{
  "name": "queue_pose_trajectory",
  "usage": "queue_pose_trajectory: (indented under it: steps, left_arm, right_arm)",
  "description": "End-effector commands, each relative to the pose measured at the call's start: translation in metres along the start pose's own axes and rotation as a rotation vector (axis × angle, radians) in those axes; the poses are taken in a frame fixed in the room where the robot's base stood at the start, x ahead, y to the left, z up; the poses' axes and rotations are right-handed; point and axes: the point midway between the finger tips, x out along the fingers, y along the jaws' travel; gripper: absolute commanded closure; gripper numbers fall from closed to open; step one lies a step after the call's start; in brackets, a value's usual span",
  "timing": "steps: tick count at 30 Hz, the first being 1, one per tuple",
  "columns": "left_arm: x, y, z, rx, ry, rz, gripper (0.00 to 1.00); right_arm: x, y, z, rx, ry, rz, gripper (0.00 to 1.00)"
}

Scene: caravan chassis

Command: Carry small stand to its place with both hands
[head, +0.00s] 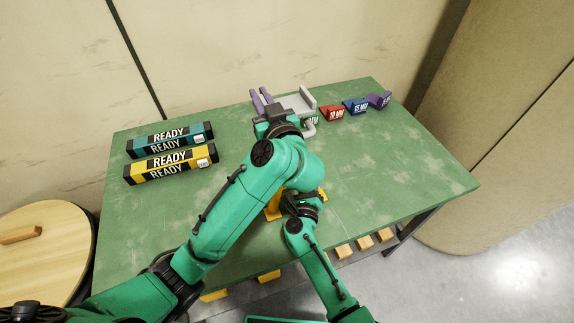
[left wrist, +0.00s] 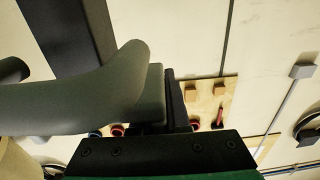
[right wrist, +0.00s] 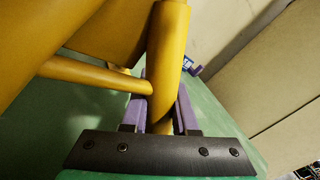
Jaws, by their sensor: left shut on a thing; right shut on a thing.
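The small stand, as I read it, is a yellow tube frame; its yellow parts (head: 272,208) show under my arms near the table's front edge, and most of it is hidden there. My right gripper (right wrist: 160,115) is shut around an upright yellow tube (right wrist: 168,50), with a purple finger on each side. My left gripper (head: 264,98) is over the back of the table. A grey bracket (head: 300,103) is right beside it. In the left wrist view, a grey curved tube (left wrist: 90,95) fills the left side. The left grip itself is hidden; it appears closed on the grey bracket.
The green table (head: 400,170) holds two READY boxes, teal (head: 170,138) and yellow (head: 172,163), at left. Red (head: 332,113), blue (head: 355,106) and purple (head: 379,99) wedges stand at the back right. The table's right part is clear. A round wooden-topped drum (head: 40,250) is at left.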

Motion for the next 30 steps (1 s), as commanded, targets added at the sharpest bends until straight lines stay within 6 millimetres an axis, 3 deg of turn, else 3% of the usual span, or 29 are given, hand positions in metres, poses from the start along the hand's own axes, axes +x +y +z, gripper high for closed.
queue_pose_trajectory:
  steps: [18,23,30]
  left_arm:
    - [0.000,0.000,0.001,0.001,-0.002,-0.001,1.00]
    - [0.000,0.000,-0.006,-0.002,0.003,0.000,1.00]
    - [0.000,0.000,-0.035,-0.002,0.003,0.000,1.00]
  right_arm:
    - [0.000,0.000,-0.001,-0.001,0.002,-0.001,1.00]
    - [0.001,-0.004,0.005,0.000,-0.002,-0.004,1.00]
    - [0.001,-0.020,0.029,0.001,-0.002,-0.004,1.00]
